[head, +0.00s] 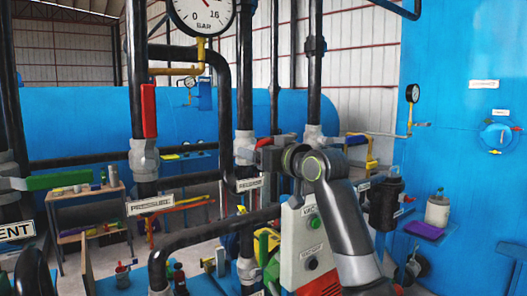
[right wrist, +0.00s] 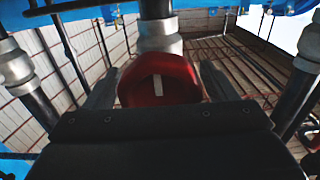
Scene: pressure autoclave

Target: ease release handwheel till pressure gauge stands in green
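A red handwheel (right wrist: 160,80) with a white mark sits below a grey valve body in the right wrist view. The two fingers of my right gripper (right wrist: 158,85) flank it, one on each side; whether they touch it I cannot tell. In the head view my right gripper (head: 268,155) is at the valve on the middle pipe, and a little red shows above it. A label plate (head: 249,184) hangs just below, too small to read surely. The pressure gauge (head: 203,14) is cut off by the top edge. Its 0, 16 and BAR show; no green band is visible. My left gripper is out of view.
A red lever (head: 149,111) and a green lever (head: 60,180) are on pipes at left. Black pipes cross around the valve. A small gauge (head: 412,93) is at right.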

